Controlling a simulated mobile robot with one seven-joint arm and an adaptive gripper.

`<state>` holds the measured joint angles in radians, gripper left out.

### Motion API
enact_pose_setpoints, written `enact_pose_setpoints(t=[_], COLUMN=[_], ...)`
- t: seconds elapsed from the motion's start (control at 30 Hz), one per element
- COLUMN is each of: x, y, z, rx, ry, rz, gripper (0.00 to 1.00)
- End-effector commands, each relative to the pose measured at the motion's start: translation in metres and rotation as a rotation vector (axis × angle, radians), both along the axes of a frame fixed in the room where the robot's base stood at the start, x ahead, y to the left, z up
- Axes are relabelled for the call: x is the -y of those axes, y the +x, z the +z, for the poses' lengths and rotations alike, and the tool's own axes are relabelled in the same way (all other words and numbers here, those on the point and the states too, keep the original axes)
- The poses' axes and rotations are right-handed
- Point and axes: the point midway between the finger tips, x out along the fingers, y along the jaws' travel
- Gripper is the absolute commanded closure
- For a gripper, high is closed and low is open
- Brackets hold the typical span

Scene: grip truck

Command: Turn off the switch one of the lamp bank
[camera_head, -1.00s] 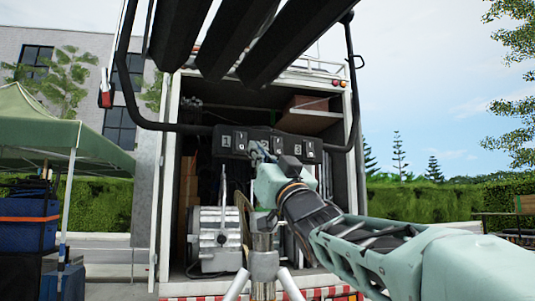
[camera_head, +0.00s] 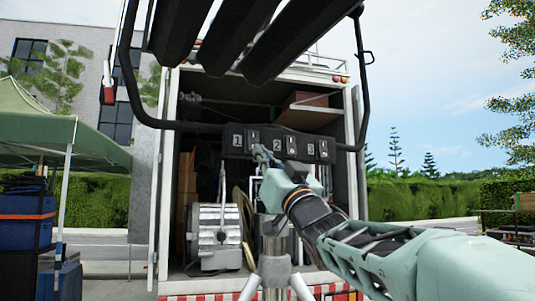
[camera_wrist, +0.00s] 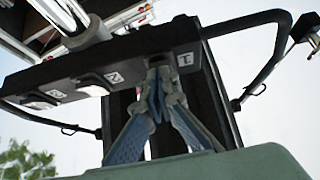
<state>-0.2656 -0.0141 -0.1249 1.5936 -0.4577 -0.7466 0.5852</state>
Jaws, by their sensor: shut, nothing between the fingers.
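The lamp bank's black control box (camera_head: 262,153) hangs in front of the open truck, with labels 1, 2 and 3 and a switch beside each label. Switch one (camera_head: 253,136) is beside label 1, its upper part visible. My gripper (camera_head: 259,151) is shut and empty, its fingertips at or just below switch one. In the wrist view, where the labels appear upside down, my gripper (camera_wrist: 160,68) overlaps the place beside label 1 and hides switch one. I cannot tell whether it touches the switch. Switch two (camera_head: 291,145) and switch three (camera_head: 323,150) are clear of the fingers.
Long black lamp bars (camera_head: 285,40) hang above the box, within a bent black tube frame (camera_head: 361,90). A tripod (camera_head: 277,265) stands below the box. The truck (camera_head: 166,190) holds a silver drum machine (camera_head: 215,237). A green canopy (camera_head: 40,140) stands at left.

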Motion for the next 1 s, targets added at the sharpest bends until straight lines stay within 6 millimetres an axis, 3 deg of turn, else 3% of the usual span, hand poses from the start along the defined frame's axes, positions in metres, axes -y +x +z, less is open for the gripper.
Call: enact_pose_setpoints(t=[0.37, 0.77, 1.0], x=[-0.001, -0.008, -0.009], y=[0.002, 0.014, 0.016], z=[-0.003, -0.014, -0.009], rx=[0.007, 0.128, 0.188], ry=[0.003, 0.073, 0.108], rz=[0.001, 0.002, 0.001], gripper=[1.0, 1.0, 1.0])
